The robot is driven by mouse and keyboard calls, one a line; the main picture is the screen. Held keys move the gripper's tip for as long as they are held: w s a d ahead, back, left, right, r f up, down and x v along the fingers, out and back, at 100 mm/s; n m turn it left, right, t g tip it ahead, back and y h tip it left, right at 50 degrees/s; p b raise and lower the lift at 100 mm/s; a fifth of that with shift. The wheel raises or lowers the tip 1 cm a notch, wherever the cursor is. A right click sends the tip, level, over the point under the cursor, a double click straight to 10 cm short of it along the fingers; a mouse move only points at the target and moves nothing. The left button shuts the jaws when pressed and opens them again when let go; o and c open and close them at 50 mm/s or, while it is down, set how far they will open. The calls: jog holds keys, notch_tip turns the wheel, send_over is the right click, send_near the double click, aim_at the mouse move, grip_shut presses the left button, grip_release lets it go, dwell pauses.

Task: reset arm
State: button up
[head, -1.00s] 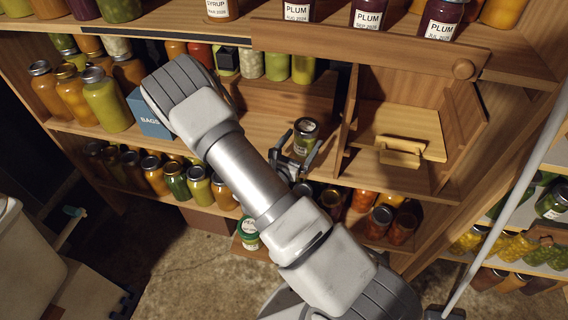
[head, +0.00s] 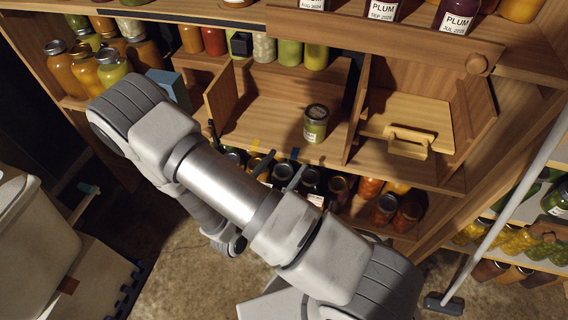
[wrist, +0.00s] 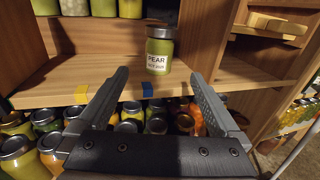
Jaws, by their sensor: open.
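A green jar with a dark lid (head: 315,126) stands upright on the middle shelf, inside an open wooden compartment. In the wrist view the jar (wrist: 160,52) shows a white label reading PEAR. My gripper (head: 279,172) is in front of the shelf edge, lower and nearer than the jar. In the wrist view my gripper (wrist: 158,77) has its two fingers spread wide with nothing between them. The jar stands beyond the fingertips, apart from them. My arm hides part of the lower shelf in the head view.
A wooden divider (head: 218,100) bounds the compartment on the left. A box with a wooden handle (head: 408,141) sits to the right. Several jars stand on the lower shelf below my gripper. A blue box (head: 170,88) is at the left. A pole (head: 510,205) leans at the right.

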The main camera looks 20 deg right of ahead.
dwell(0.3)
jog(key=s+d+r+m+g+y, duration=0.3)
jog(key=s+r+m+g, duration=0.4)
jog(key=m, duration=0.3)
jog(key=s+d+r+m+g+y, duration=0.2)
jog(key=s+d+r+m+g, duration=0.15)
jog(key=r+m+g, duration=0.5)
jog(key=s+a+r+m+t+y+p, duration=0.1)
jog(key=a+r+m+t+y+p, duration=0.1)
jog(key=r+p, duration=0.3)
jog(key=s+a+r+m+t+y+p, duration=0.1)
jog(key=a+r+m+t+y+p, duration=0.2)
jog(key=r, duration=1)
jog(key=s+a+r+m+t+y+p, duration=0.1)
jog(key=a+r+m+t+y+p, duration=0.1)
jog(key=r+p, duration=0.5)
notch_tip(320, 180, up, 3)
jog(key=shift+a+r+m+t+y, duration=0.1)
jog(key=shift+a+m+t+y, duration=0.2)
jog(key=shift+t+y, duration=0.7)
